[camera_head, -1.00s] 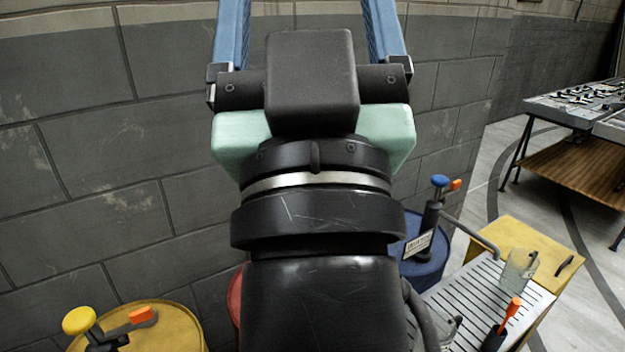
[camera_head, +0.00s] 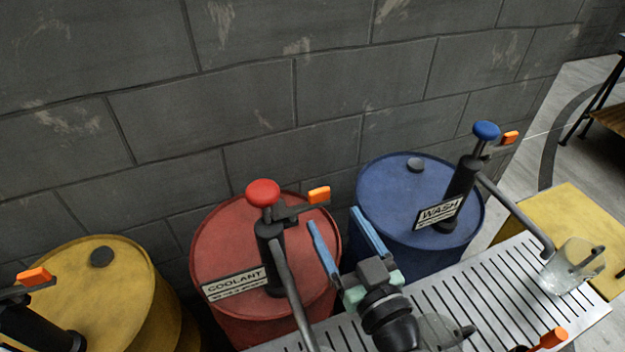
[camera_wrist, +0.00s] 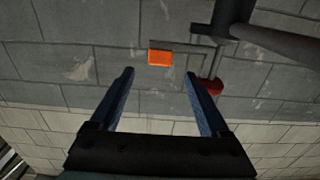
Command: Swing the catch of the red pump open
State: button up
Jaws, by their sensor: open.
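The red pump (camera_head: 268,240) stands on the red drum labelled COOLANT, with a round red knob on top. Its catch is a dark arm with an orange tip (camera_head: 319,195), sticking out to the right of the pump's head. My gripper (camera_head: 334,218) is open, its two blue fingers pointing towards the wall, just below and right of the orange tip in the head view. In the wrist view the orange tip (camera_wrist: 160,57) lies centred just beyond the open fingertips (camera_wrist: 160,73). The red knob (camera_wrist: 210,87) shows there, partly behind the right finger. Nothing is between the fingers.
A blue pump (camera_head: 462,190) labelled WASH stands on a blue drum (camera_head: 380,200) to the right. A yellow drum (camera_head: 110,290) is at left. A slatted metal tray (camera_head: 480,290) carries a clear jug (camera_head: 572,268). The red pump's spout reaches towards the tray. A block wall (camera_head: 300,100) stands behind.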

aim_at(318, 190)
jog(key=p+x, duration=0.2)
jog(key=x, duration=0.9)
jog(key=shift+w+r, duration=0.1)
grip_shut()
dwell(1.1)
